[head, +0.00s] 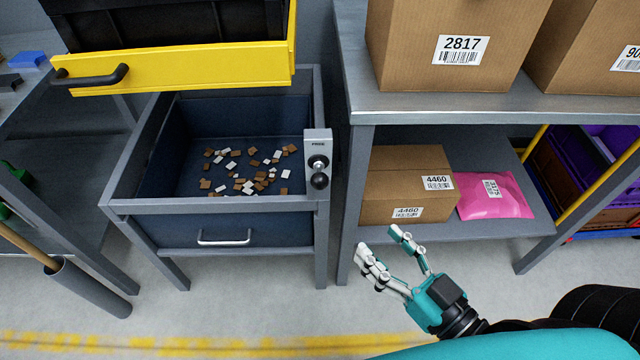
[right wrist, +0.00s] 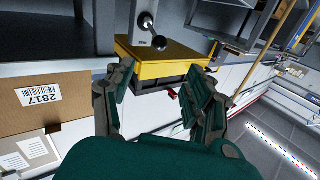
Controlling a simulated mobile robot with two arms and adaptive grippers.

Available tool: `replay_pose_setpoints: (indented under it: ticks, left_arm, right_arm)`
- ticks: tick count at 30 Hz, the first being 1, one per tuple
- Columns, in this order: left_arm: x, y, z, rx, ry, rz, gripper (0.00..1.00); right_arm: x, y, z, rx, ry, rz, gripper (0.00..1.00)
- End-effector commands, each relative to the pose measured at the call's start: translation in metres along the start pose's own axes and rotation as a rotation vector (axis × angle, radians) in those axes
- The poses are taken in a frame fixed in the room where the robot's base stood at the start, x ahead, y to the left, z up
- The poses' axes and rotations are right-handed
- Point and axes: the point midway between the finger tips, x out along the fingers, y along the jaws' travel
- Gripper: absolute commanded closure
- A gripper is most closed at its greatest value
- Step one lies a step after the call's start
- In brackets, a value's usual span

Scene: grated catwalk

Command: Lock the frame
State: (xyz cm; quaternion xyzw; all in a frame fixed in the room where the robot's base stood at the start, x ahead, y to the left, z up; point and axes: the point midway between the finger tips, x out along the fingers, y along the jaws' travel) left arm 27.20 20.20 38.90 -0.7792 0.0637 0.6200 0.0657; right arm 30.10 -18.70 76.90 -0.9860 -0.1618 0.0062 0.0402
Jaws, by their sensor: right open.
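The grey metal frame (head: 133,208) stands left of centre in the head view, around a dark blue bin with a silver handle. On its right front post is a grey lock plate (head: 318,142) with a small label that seems to read FREE. A black ball knob (head: 320,181) on a silver pivot sits on the plate, ball downward. The knob also shows in the right wrist view (right wrist: 159,43). My right gripper (head: 379,243) is open and empty, below and right of the knob, apart from it. Its spread fingers also show in the right wrist view (right wrist: 156,82). My left gripper is not in view.
A yellow tray (head: 190,68) with a black handle is above the bin, which holds scattered brown and white pieces. At right, a grey shelf (head: 450,103) carries cartons, with a carton (head: 395,185) and pink parcel (head: 492,196) below. Floor before the frame is clear.

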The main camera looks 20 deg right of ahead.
Motion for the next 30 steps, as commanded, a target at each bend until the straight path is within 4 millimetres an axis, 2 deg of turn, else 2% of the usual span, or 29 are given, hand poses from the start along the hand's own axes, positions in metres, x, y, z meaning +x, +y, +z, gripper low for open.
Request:
replay_pose_setpoints:
  ticks: [8, 24, 30]
  left_arm:
    - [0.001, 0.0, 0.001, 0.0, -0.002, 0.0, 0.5]
    - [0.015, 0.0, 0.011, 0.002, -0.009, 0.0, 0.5]
    - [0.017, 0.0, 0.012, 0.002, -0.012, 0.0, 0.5]
  right_arm:
    - [0.039, 0.001, -0.003, 0.001, 0.008, 0.004, 0.45]
    - [0.145, 0.0, -0.002, 0.002, 0.005, 0.002, 0.45]
    - [0.167, 0.001, 0.0, 0.0, 0.0, 0.001, 0.45]
